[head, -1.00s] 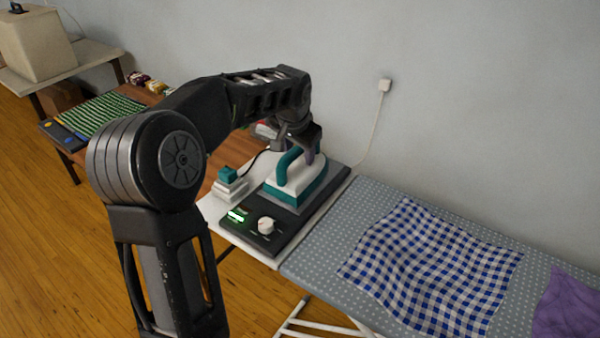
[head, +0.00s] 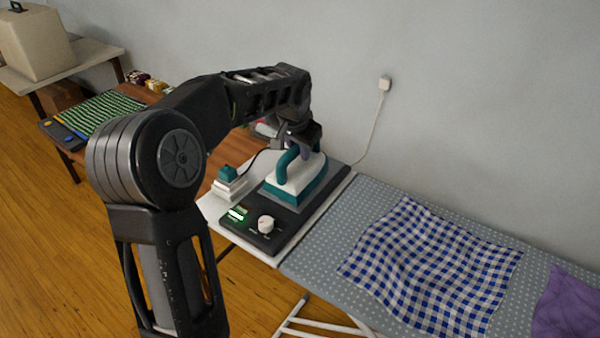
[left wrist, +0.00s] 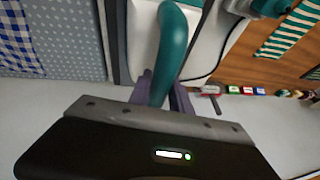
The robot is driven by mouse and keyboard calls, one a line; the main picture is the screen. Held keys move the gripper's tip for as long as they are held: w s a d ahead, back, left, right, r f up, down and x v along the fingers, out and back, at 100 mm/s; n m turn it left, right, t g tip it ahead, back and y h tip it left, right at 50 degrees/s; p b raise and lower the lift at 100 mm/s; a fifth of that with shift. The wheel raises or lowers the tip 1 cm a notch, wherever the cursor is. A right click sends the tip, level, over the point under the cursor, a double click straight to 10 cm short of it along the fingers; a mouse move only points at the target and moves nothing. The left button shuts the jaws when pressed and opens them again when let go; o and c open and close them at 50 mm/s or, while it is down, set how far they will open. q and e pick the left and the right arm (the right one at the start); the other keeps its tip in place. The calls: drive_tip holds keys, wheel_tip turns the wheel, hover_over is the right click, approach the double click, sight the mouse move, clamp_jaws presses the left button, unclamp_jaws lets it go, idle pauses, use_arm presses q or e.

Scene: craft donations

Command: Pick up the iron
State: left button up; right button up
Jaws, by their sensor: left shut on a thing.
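The iron (head: 298,181) is white and teal with a teal handle. It sits on a black base with a lit green display and a white dial (head: 265,223), at the end of the ironing board. My left gripper (head: 300,148) is at the handle from behind and above, and is shut on it. In the left wrist view the teal handle (left wrist: 172,45) runs between the purple-grey fingers (left wrist: 162,95). The iron appears to rest on its base; a gap under it cannot be made out. My right gripper is not in view.
The ironing board (head: 375,195) carries a blue checked cloth (head: 430,265) and a purple cloth (head: 568,305). A small white and teal block (head: 229,183) stands left of the base. A brown table with a green striped cloth (head: 100,112) is further left. A cord hangs from a wall socket (head: 385,84).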

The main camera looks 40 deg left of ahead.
use_arm(q)
clamp_jaws()
drive_tip(key=shift+w+r, duration=0.1)
wheel_tip(320, 180, up, 10)
idle(0.7)
idle(0.6)
